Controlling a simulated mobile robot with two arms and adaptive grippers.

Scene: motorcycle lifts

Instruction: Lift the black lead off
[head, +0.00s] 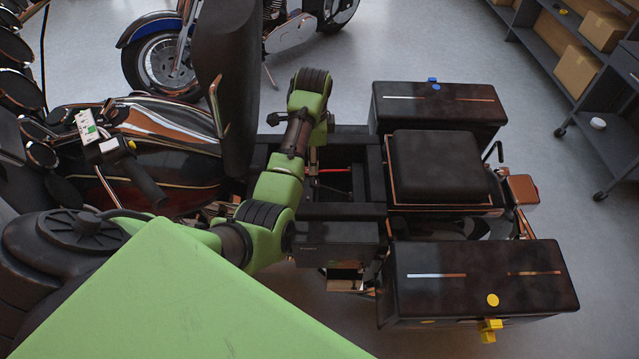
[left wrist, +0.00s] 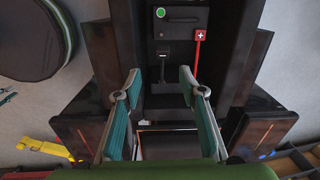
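In the left wrist view, a black lead (left wrist: 162,62) runs down from a dark grey clamp at the middle of the black bay. A red lead (left wrist: 196,58) with a white plus on its red cap is to its right. The red lead also shows in the head view (head: 335,171). My left gripper (left wrist: 160,84) is open, its teal-padded fingers spread either side of the lower bay, with nothing between them that I can see held. I cannot tell how far the fingertips are from the black lead. In the head view my arm hides the left gripper. My right gripper is not in view.
The bay (head: 376,165) lies in the motorcycle's frame, with the raised seat (head: 226,75) left of it. Black side cases (head: 440,103) (head: 480,283) and a padded seat (head: 440,166) stand at right. A shelf rack (head: 560,80) is at the upper right.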

